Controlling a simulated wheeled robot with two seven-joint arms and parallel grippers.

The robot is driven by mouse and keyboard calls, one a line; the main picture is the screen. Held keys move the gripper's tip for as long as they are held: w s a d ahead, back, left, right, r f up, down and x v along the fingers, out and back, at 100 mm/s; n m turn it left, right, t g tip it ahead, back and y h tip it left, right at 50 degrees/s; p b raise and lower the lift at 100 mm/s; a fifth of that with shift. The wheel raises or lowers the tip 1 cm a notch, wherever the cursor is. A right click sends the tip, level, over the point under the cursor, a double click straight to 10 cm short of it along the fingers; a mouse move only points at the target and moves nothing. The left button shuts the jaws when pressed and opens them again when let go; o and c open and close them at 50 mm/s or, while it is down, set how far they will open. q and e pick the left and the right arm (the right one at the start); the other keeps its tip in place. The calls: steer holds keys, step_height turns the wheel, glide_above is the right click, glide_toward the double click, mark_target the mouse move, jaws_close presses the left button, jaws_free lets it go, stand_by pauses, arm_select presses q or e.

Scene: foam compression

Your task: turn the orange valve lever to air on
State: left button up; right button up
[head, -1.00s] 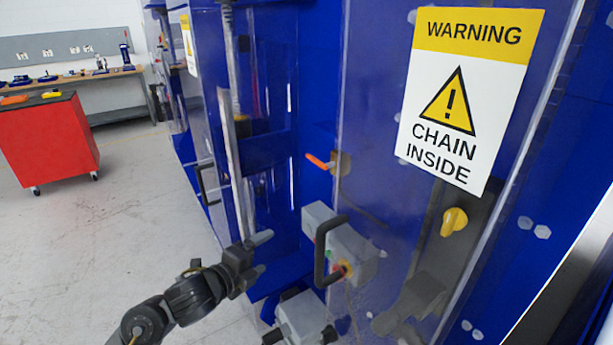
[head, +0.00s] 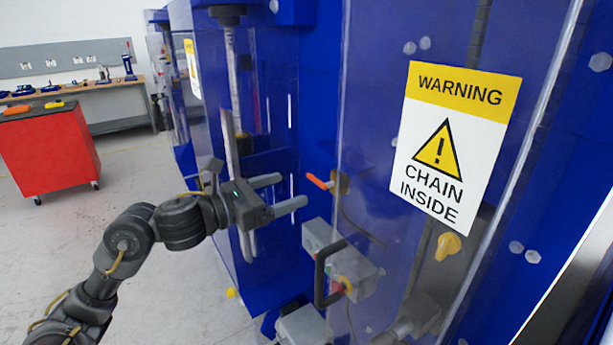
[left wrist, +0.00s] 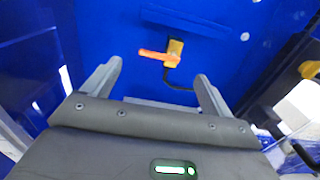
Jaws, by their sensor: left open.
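The orange valve lever (head: 317,181) sits on a brass-coloured valve body (head: 341,183) on the blue machine wall. In the left wrist view the lever (left wrist: 153,54) points left from the valve body (left wrist: 174,52), roughly level, with a dark hose below it. My left gripper (head: 286,192) is open and empty, just left of the lever and apart from it, its fingers pointing at the machine. In the left wrist view the lever shows beyond and between the two fingertips (left wrist: 158,72). My right gripper is not clearly seen.
A clear panel with a warning sign (head: 452,145) is to the right. A red cart (head: 50,150) stands far left on open floor.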

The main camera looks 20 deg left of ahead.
mark_target(314, 180)
arm_select(q)
steer(key=p+x, duration=0.2)
steer(key=x, duration=0.4)
steer(key=shift+w+d, duration=0.15)
arm_select(e)
step_height(314, 180, up, 2)
steer(key=shift+a+r, duration=0.1)
steer(key=shift+r, duration=0.15)
arm_select(q)
steer(key=c, duration=1)
